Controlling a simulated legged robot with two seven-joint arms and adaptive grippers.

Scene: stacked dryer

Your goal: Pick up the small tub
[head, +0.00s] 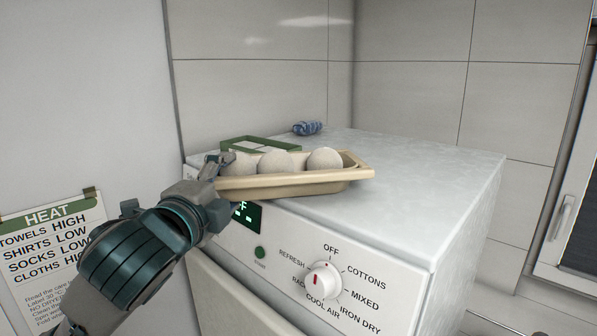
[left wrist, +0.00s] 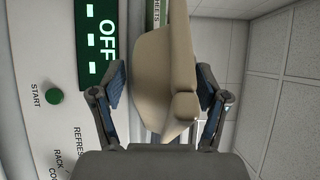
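The small tub (head: 300,187) is a long beige tray holding several white balls (head: 325,160). It is at the front left of the dryer top, over the front edge, and sits slightly askew. I cannot tell whether its underside touches the top. My left gripper (head: 222,172) is at the tub's left end. In the left wrist view, the tub (left wrist: 165,75) lies between the spread fingers of my left gripper (left wrist: 160,88). A narrow gap shows beside the left-hand finger, and the other finger is close to the tub. My right gripper is out of view.
A green box (head: 262,142) stands behind the tub. A blue striped bundle (head: 307,128) lies at the back of the dryer top (head: 430,160). The top's right side is clear. A control knob (head: 322,280) sticks out of the front panel. Tiled walls enclose the back.

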